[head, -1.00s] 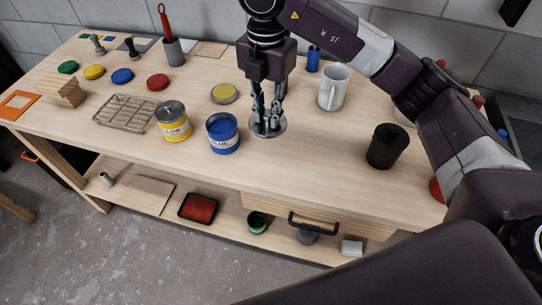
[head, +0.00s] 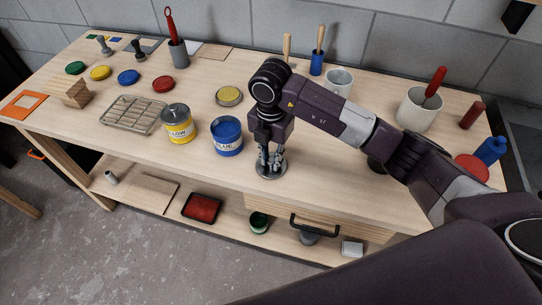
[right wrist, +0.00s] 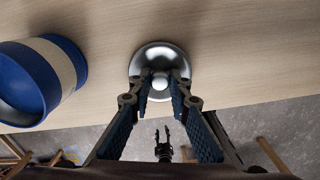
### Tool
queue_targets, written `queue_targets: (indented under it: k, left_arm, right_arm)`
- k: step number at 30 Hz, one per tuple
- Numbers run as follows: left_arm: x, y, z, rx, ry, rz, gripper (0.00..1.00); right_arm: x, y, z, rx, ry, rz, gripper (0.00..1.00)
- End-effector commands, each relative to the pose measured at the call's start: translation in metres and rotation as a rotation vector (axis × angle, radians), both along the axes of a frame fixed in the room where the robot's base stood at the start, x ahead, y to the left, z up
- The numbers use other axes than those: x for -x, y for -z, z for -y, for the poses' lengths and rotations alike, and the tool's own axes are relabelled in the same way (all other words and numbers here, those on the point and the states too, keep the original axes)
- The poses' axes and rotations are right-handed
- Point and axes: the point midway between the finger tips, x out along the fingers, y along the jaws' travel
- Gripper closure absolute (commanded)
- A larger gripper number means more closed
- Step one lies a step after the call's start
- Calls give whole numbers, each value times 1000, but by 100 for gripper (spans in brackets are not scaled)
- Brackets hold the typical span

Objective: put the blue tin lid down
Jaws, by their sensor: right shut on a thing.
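The blue tin lid, a round silver-grey lid (head: 271,174) with a knob, is by the table's front edge, right of the blue tin. My right gripper (head: 270,160) points down and is shut on its knob; the right wrist view shows the fingers at the knob and the lid (right wrist: 160,61) level below them. I cannot tell whether the lid touches the tabletop. The blue tin (head: 227,140) stands upright; its top is partly visible. In the right wrist view, a small dark pronged shape (right wrist: 163,146) over the floor may be my left gripper; its state is unclear.
A yellow tin (head: 178,127) with its lid on stands left of the blue tin. A yellow-topped disc (head: 229,95) lies behind. A white mug (head: 339,83) and a white pot (head: 419,111) stand to the right. Bare tabletop (head: 330,165) lies right of the lid.

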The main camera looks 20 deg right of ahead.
Motion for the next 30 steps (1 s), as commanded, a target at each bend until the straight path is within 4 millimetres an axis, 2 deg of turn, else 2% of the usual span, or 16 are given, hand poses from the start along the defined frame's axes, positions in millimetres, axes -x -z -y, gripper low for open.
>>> queue_targets:
  k: [10,11,15,24,26,30]
  left_arm:
    - [-1,4,0,-1,-1,1,60]
    - [-1,3,0,-1,-1,1,60]
    - [-1,3,-1,-1,-1,1,60]
    - [-1,2,-1,-1,-1,1,60]
    - [-1,-1,-1,-1,-1,1,60]
    - [-1,9,-1,-1,-1,0,60]
  right_arm:
    - [0,5,0,0,-1,0,99]
    - [0,3,0,-1,-1,1,81]
    - [0,3,0,0,0,0,65]
    - [0,2,0,1,0,-1,65]
    - [0,-1,0,1,0,-1,65]
    - [-2,-16,0,-1,-2,5,65]
